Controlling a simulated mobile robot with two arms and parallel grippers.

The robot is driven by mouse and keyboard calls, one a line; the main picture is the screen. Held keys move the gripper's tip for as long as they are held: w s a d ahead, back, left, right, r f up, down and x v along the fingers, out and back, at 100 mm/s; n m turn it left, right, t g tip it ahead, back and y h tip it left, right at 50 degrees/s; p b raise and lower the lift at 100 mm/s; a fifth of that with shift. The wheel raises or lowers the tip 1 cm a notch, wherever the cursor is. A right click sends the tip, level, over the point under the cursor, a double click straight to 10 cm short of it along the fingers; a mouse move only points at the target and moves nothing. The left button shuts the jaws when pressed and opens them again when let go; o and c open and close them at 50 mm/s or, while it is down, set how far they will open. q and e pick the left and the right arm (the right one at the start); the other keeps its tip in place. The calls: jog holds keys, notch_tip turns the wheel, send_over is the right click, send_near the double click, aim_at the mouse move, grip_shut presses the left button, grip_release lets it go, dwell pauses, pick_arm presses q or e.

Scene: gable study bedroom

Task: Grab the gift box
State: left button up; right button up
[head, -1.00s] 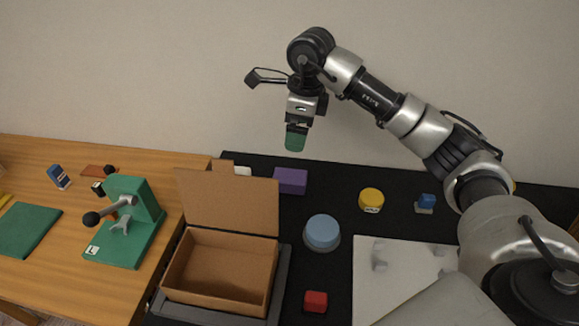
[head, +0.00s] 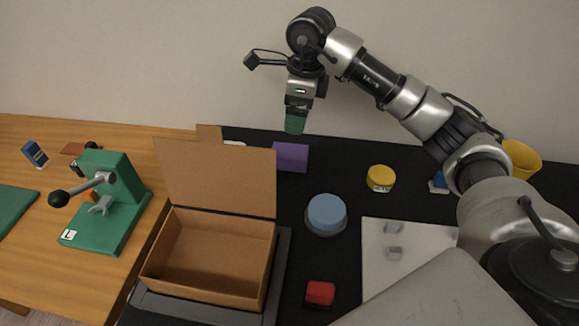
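No object is plainly marked as the gift box. An open brown cardboard box (head: 207,292), its lid raised at the back, stands on a dark tray and looks empty. A purple box (head: 291,157) lies behind it to the right, and a small red block (head: 320,294) lies to its front right. My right gripper (head: 295,124) points down above the far part of the black table, over the purple box in the picture. A green piece shows at its tip; I cannot tell whether it is fingertips or a held thing. My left gripper is out of view.
A blue round container (head: 326,213), a yellow round container (head: 380,178) and a white board (head: 405,240) lie on the black table (head: 345,262). A yellow bowl (head: 521,158) is partly behind my arm. A green lever press (head: 112,212) stands on the wooden table at left.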

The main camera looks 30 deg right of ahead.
aim_at(289, 151)
jog(key=f, duration=0.2)
jog(key=f+b, duration=0.1)
jog(key=f, duration=0.2)
jog(key=f+b, duration=0.1)
jog(key=f, duration=0.2)
jog(key=shift+w+a, duration=0.15)
jog(key=shift+a, duration=0.15)
jog(key=f, duration=0.1)
jog(key=w+f, duration=0.1)
jog(key=f, duration=0.3)
jog(key=shift+w+a, duration=0.2)
jog(key=shift+a, duration=0.05)
jog(key=shift+f, duration=0.15)
jog(key=c, duration=1)
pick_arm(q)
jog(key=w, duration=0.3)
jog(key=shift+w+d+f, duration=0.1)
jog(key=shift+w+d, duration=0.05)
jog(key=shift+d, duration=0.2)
pick_arm(e)
jog(key=shift+c, duration=0.4)
